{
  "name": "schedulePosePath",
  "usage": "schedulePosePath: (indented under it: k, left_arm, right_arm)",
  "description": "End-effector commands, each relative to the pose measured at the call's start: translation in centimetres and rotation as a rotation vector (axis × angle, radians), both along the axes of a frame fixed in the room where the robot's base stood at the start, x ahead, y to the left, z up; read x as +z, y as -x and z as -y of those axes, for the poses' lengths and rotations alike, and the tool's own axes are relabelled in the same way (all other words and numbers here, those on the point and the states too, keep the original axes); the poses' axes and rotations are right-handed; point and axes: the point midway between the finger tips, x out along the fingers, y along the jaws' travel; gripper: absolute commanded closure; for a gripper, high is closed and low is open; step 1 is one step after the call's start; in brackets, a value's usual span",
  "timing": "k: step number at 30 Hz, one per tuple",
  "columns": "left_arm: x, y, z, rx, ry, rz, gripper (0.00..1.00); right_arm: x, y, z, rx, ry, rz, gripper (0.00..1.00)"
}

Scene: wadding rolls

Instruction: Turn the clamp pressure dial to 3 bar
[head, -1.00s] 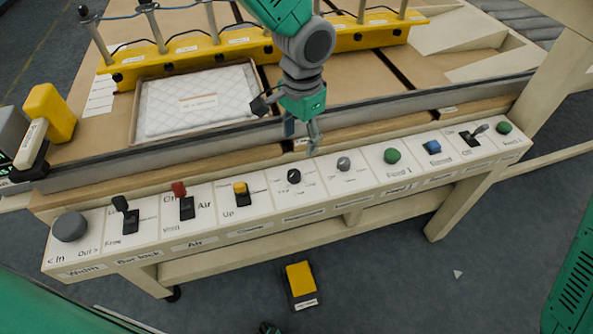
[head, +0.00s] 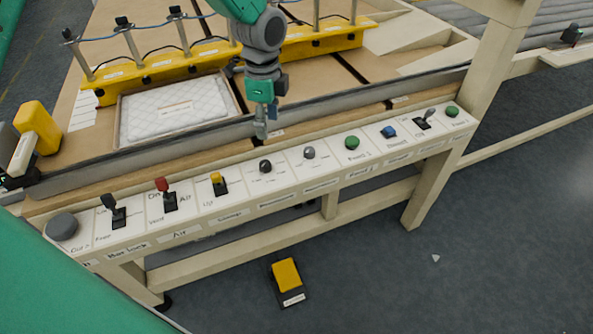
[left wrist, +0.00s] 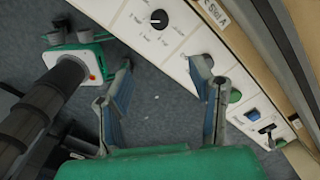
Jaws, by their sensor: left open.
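The clamp pressure dial appears to be the black round knob (head: 265,166) on the white control panel (head: 240,190), just right of the yellow clamp lever (head: 217,181). In the left wrist view the black knob (left wrist: 158,17) has a white pointer mark and a printed scale around it; the scale text is too small to read. My left gripper (head: 262,130) hangs just behind the knob in the head view, apart from it. In the left wrist view its fingers (left wrist: 163,98) are spread and empty, with the knob above and between them. My right gripper is not in view.
A grey knob (head: 308,152) is right of the black one, then a green button (head: 351,143) and a blue button (head: 388,131). A red lever (head: 162,184) stands left. A grey rail (head: 330,112) runs behind the panel. A yellow pedal (head: 286,275) lies on the floor.

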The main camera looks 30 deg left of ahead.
Motion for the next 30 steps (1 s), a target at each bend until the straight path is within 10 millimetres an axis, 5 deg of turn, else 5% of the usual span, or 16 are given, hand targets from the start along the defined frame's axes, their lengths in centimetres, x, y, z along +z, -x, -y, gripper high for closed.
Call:
schedulePosePath:
  k: [5,19,30]
  left_arm:
    - [-1.1,0.2,-1.9,-0.037,0.012,-0.003,0.51]
    - [-9.5,0.2,0.1,-0.041,-0.010,-0.003,0.51]
    - [-13.8,0.2,-1.5,-0.038,0.007,0.001,0.51]
  right_arm:
    - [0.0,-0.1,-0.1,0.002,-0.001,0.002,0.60]
    - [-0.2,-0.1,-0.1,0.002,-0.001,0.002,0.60]
    - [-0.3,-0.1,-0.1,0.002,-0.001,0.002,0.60]
